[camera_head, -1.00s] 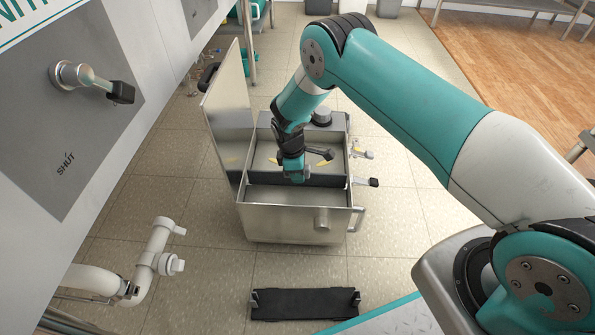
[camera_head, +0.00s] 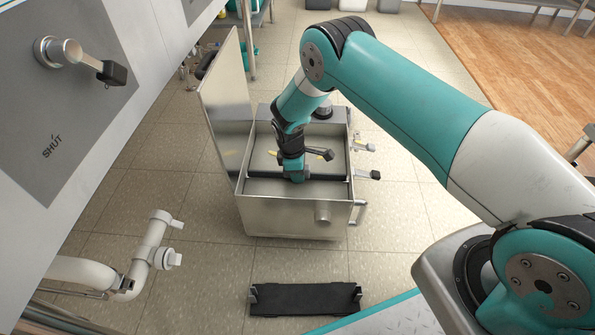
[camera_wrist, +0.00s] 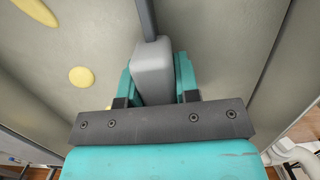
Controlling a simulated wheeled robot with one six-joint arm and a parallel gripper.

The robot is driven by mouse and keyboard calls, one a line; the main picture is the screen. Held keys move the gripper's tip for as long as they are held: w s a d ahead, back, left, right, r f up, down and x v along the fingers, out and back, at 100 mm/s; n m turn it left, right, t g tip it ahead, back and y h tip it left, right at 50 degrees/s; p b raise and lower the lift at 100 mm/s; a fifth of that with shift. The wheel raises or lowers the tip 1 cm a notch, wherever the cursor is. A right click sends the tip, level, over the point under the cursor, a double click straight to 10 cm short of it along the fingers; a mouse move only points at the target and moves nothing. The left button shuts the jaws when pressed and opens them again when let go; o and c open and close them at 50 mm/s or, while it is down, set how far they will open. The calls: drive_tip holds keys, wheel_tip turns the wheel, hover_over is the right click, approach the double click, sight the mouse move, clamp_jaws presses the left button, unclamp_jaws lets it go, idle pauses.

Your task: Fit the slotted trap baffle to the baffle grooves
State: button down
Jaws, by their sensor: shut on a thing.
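The slotted trap baffle (camera_head: 332,178) shows as a thin dark strip across the inside of the open metal tank (camera_head: 290,218). Most of its face is below the rim and hidden. My gripper (camera_head: 295,177) is above it, shut on it, near mid-width of the tank. In the wrist view, a grey block (camera_wrist: 153,72) sits between the two teal fingers, and the baffle's thin edge (camera_wrist: 147,20) runs away from it. The baffle grooves are not clearly visible, so I cannot tell whether the baffle's ends sit in them.
The tank's lid (camera_head: 226,110) stands open on the left. A black-handled lever (camera_head: 366,174) sticks out on the right. Yellow patches (camera_wrist: 82,77) lie inside the tank. A black rack (camera_head: 305,299) lies on the floor in front. White pipes (camera_head: 150,255) are at left.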

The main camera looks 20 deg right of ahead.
drive_tip(key=shift+f, duration=0.35)
drive_tip(key=c, duration=0.8)
unclamp_jaws()
drive_tip(key=shift+r, duration=0.15)
drive_tip(key=r+p, duration=0.2)
drive_tip(key=r, duration=0.3)
drive_tip(key=a+r+p, duration=0.1)
drive_tip(key=r+p, duration=0.1)
drive_tip(key=r, duration=0.4)
drive_tip(key=w+a+r+p, duration=0.1)
drive_tip(key=r+p, duration=0.1)
drive_tip(key=r, duration=0.4)
drive_tip(key=shift+a+p, duration=0.2)
drive_tip(key=shift+p, duration=0.2)
